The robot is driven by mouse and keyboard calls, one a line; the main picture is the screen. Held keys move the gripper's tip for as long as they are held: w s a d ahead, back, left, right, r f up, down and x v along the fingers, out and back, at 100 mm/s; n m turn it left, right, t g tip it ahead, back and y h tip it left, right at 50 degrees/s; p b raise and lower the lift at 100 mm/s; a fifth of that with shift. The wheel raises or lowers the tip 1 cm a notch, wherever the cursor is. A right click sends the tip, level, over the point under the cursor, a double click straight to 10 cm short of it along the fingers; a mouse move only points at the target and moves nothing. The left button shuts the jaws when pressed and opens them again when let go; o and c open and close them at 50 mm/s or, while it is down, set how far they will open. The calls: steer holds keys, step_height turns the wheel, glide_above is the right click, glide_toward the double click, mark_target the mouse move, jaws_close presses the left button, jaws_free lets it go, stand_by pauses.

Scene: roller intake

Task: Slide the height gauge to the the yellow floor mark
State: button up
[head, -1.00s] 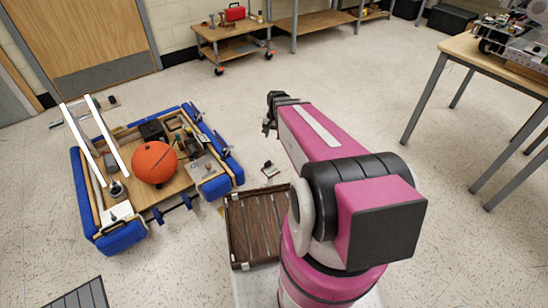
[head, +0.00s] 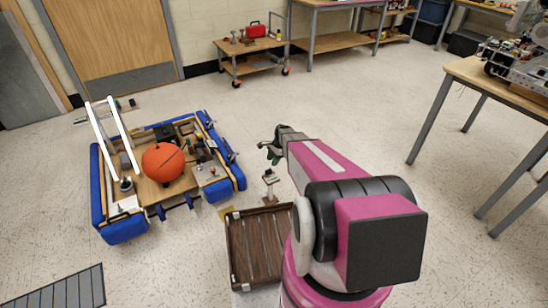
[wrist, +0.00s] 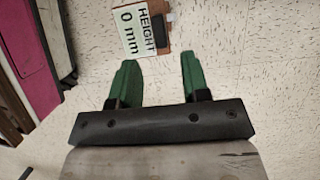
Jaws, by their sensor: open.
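The height gauge (head: 269,188) is a small piece on a wooden base, standing on the floor behind the brown tray. In the wrist view its face (wrist: 142,30) reads "HEIGHT 0 mm" and lies beyond my fingertips, at the top edge. My gripper (head: 270,151) is above the gauge in the head view. In the wrist view its two green fingers (wrist: 159,66) are spread, with bare floor between them. A small yellow patch, apparently the floor mark (head: 226,212), shows at the tray's back left corner, partly hidden.
The brown slatted tray (head: 232,262) is beside my base. A blue-bumpered robot (head: 122,228) carrying an orange ball (head: 163,161) stands to the left. A table (head: 466,72) is at the right. The floor beyond my gripper is clear.

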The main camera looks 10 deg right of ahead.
mark_target(269, 170)
steer(key=shift+x, duration=3.2)
jaws_close()
steer(key=shift+r, duration=0.15)
steer(key=shift+r, duration=2.85)
